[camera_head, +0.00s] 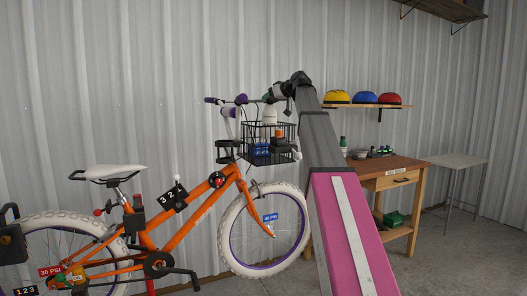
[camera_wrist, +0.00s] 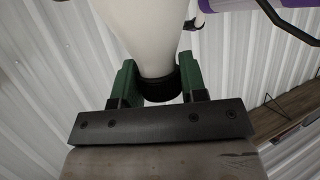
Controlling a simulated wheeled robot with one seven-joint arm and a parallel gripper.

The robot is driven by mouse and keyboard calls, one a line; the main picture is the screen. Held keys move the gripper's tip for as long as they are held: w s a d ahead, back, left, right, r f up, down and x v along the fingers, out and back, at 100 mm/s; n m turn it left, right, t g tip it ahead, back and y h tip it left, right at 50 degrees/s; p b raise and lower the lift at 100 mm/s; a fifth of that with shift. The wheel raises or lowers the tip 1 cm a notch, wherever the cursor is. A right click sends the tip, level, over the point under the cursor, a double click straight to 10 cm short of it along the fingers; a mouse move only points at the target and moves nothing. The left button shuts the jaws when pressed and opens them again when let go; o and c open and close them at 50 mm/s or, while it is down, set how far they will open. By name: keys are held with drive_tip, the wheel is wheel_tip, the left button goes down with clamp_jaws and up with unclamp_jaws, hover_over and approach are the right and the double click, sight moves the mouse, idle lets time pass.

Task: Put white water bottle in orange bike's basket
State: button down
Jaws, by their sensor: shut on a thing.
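The white water bottle (camera_head: 269,114) shows in the head view above the black wire basket (camera_head: 254,153) of the orange bike (camera_head: 205,198). Its lower part appears to reach about the basket's rim; I cannot tell whether it touches anything. In the wrist view the white bottle (camera_wrist: 150,38) fills the upper middle, with its dark end between the green fingers. My gripper (camera_wrist: 158,82) is shut on the bottle at that dark end. In the head view my gripper (camera_head: 272,96) is small and partly hidden by my arm.
The basket holds blue and orange items. The handlebar (camera_head: 227,100) with purple grips is close to the bottle. A wooden workbench (camera_head: 390,172) stands at the right, with a shelf (camera_head: 366,106) of colored helmets above it. A corrugated metal wall is behind the bike.

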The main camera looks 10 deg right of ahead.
sight(270, 121)
wheel_tip(270, 121, down, 10)
drive_tip(key=shift+r, duration=0.1)
idle(0.4)
drive_tip(key=c, duration=0.7)
unclamp_jaws()
drive_tip(key=shift+o, duration=0.2)
drive_tip(key=v, duration=1.2)
